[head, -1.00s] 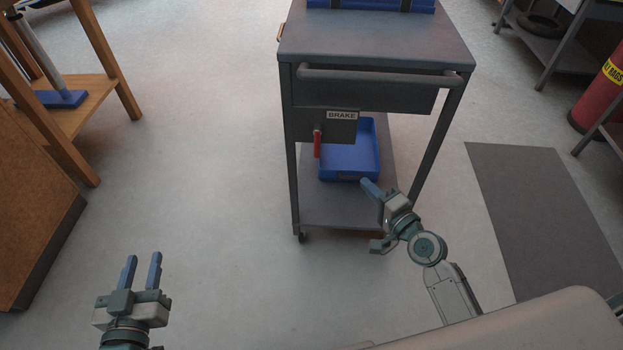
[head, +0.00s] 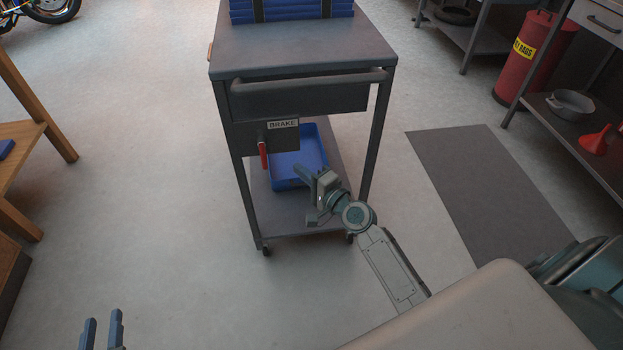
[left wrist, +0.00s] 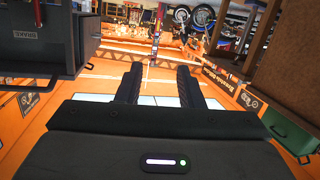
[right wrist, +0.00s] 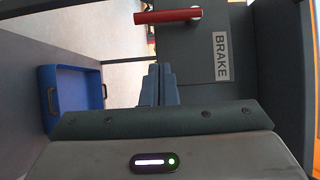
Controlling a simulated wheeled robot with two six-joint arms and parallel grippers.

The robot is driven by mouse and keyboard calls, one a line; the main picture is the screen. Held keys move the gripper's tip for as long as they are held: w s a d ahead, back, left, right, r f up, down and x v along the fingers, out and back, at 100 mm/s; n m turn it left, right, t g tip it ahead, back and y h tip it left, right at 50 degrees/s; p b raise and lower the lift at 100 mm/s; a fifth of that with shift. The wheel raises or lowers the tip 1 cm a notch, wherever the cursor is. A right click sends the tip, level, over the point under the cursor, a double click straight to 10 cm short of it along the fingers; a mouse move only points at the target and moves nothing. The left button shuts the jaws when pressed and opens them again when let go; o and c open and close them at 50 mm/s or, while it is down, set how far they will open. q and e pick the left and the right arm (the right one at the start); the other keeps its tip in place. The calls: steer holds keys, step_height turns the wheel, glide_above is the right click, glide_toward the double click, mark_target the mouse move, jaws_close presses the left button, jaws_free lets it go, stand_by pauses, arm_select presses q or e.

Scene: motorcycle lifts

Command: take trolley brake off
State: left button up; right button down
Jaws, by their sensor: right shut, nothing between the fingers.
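The grey trolley (head: 300,60) stands ahead with a grey brake panel (head: 283,142) under its drawer, labelled BRAKE (head: 283,124). A red brake lever (head: 263,156) hangs down at the panel's left side. In the right wrist view the lever (right wrist: 168,15) lies across the top, beside the sideways BRAKE label (right wrist: 221,57). My right gripper (head: 303,173) is shut and empty, just right of and below the lever in the head view, apart from it. My left gripper (head: 101,325) is open and empty at the bottom left, away from the trolley; its spread fingers show in the left wrist view (left wrist: 158,85).
A blue tray (head: 318,150) sits on the trolley's lower shelf (head: 300,215), behind my right gripper. A wooden bench (head: 30,135) is at left, a red bin (head: 537,55) and metal shelf (head: 560,125) at right. Floor left of the trolley is clear.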

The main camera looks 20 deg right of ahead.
mark_target(263, 155)
arm_select(q)
steer(key=shift+s+d+f+g, duration=0.1)
steer(key=shift+s+f+g, duration=0.15)
steer(key=shift+f, duration=0.15)
steer(key=shift+s+f+g, duration=0.15)
steer(key=shift+f+g, duration=0.1)
steer(key=shift+f, duration=0.15)
arm_select(e)
steer(key=w+a, duration=0.4)
steer(key=w, duration=0.1)
steer(key=shift+w+a, duration=0.2)
steer(key=shift+a, duration=0.1)
